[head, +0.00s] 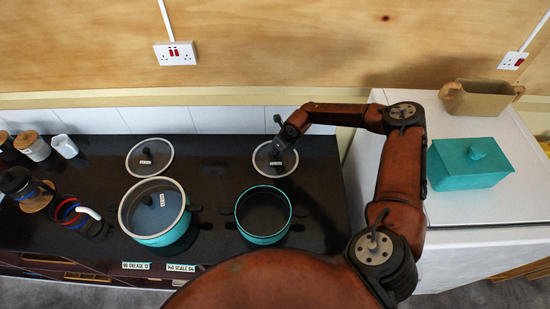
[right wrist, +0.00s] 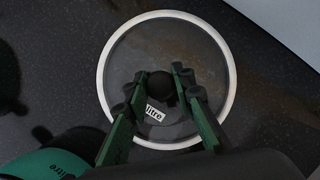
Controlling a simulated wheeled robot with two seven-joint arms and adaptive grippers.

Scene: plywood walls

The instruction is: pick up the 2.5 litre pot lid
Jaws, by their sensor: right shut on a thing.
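A round glass lid with a pale rim (head: 259,172) is at the back of the black counter, behind the open teal pot (head: 263,216). My right gripper (head: 279,145) is over it, shut on its dark knob. In the right wrist view the lid (right wrist: 232,75) shows whole, with the knob between the fingers of the gripper (right wrist: 158,88). Its label reads only "litre"; the number is hidden. I cannot tell whether it is clear of the counter. A similar lid (head: 138,163) lies further left. My left gripper is not in view.
A lidded teal pot (head: 155,230) stands left of the open pot. Jars (head: 35,147), a white cup (head: 64,146) and coloured rings (head: 72,212) are at the far left. A teal box (head: 470,165) and a beige pot (head: 478,98) stand on the white surface at right.

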